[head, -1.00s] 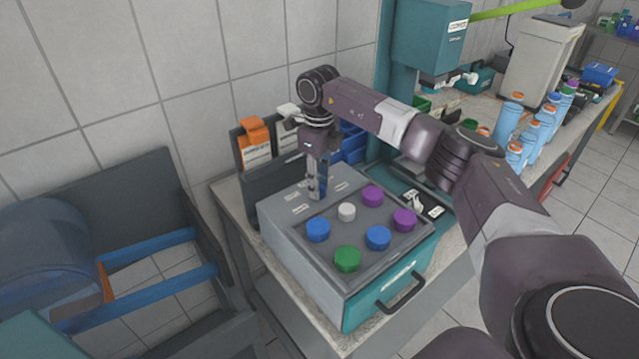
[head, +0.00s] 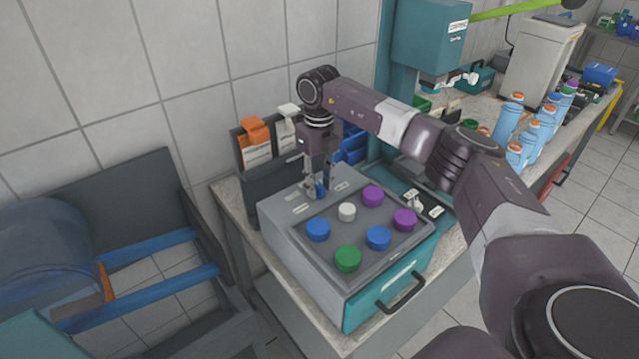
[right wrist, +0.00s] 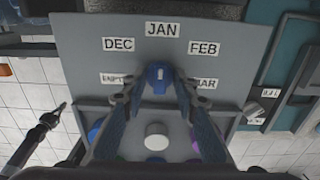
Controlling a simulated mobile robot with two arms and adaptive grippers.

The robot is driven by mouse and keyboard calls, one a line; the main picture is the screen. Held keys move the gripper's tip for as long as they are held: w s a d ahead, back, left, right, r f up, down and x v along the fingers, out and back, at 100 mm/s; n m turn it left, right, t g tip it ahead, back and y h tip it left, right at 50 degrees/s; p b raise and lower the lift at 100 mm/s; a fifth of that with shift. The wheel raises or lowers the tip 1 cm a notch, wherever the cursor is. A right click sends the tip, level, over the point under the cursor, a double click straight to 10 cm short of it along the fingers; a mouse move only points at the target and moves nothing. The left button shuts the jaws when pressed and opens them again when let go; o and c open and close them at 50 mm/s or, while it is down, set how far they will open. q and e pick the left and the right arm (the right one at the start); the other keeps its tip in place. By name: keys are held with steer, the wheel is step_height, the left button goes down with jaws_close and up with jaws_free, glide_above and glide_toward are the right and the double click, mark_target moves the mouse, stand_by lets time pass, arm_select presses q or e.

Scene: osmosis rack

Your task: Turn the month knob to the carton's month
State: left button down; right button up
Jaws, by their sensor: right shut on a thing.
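The month knob (right wrist: 160,78) is blue with a white mark on its top, on the grey top of the box. In the right wrist view its mark points towards the JAN label (right wrist: 163,30). DEC (right wrist: 118,44) and FEB (right wrist: 203,48) flank JAN. MAR is lower right, and a lower left label is partly hidden. My right gripper (right wrist: 160,88) is shut on the knob, one finger on each side; the head view also shows it (head: 320,190). I cannot make out a carton's month. My left gripper is not in view.
The box (head: 300,238) also bears several coloured round caps, including a white one (head: 347,211) and a green one (head: 347,258). Orange and white labelled items (head: 256,145) stand in a dark holder behind. Blue bottles (head: 510,115) stand far right.

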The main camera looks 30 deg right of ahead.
mark_target(319, 185)
steer(key=shift+w+r, duration=0.2)
steer(key=shift+r, duration=0.1)
steer(key=o, duration=0.9)
steer(key=shift+o, duration=1.3)
steer(key=shift+f, duration=0.1)
steer(key=shift+s+f, duration=0.1)
step_height(319, 185, up, 12)
